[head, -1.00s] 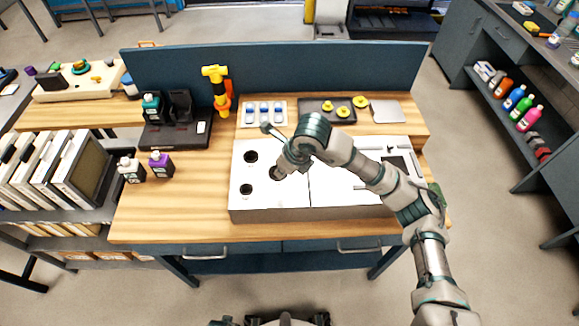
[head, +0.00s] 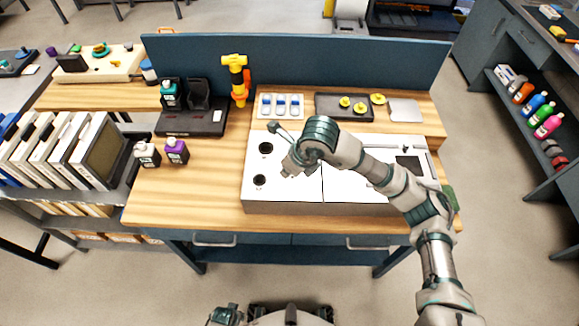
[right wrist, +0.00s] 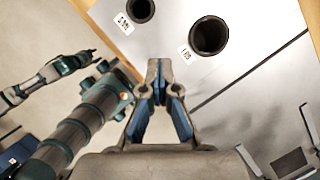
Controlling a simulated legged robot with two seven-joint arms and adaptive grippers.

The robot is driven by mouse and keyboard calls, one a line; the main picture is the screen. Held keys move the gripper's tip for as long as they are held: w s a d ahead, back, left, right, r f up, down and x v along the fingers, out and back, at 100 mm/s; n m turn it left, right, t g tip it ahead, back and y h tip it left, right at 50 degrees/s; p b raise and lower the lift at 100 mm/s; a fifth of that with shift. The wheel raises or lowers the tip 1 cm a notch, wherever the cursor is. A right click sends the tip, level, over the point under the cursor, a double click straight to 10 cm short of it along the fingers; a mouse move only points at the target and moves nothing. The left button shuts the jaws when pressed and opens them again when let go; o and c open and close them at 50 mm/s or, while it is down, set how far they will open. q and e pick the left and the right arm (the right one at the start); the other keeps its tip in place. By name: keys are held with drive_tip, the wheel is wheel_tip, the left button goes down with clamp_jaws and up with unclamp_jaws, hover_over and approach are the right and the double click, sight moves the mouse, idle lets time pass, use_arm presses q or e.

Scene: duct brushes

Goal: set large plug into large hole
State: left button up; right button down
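My right gripper (head: 289,172) is low over the left part of the white panel box (head: 300,209) on the bench. In the right wrist view its two fingers (right wrist: 159,68) come together at the tips, with no plug visible between them. Two dark round holes, an upper (head: 266,148) and a lower (head: 260,181), show left of the gripper. The right wrist view shows a larger hole (right wrist: 209,36) and another hole (right wrist: 141,9), both empty with labels beside them. Yellow flanged pieces (head: 344,102) lie around a dark tray (head: 329,114); I cannot tell whether one is the large plug.
Behind the box stand a blue-white blister tray (head: 281,107), a grey plate (head: 404,110) and a yellow-orange tool (head: 236,80). Two small bottles, white (head: 147,154) and purple (head: 176,151), stand left. A blue back panel (head: 300,65) closes the far side.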

drive_tip(key=shift+s+d, duration=0.25)
drive_tip(key=shift+d, duration=0.3)
drive_tip(key=shift+s+d, duration=0.2)
drive_tip(key=shift+d, duration=0.35)
drive_tip(key=a, duration=0.2)
drive_tip(key=s+a, duration=0.1)
drive_tip(key=a, duration=0.1)
drive_tip(key=shift+s+d, duration=0.5)
drive_tip(key=shift+d, duration=0.35)
drive_tip(key=shift+s+a, duration=1.05)
drive_tip(key=shift+a, duration=0.15)
drive_tip(key=s+a, duration=0.1)
drive_tip(key=a, duration=0.1)
drive_tip(key=s+a, duration=0.2)
drive_tip(key=shift+s+a, duration=0.2)
drive_tip(key=shift+a, duration=0.1)
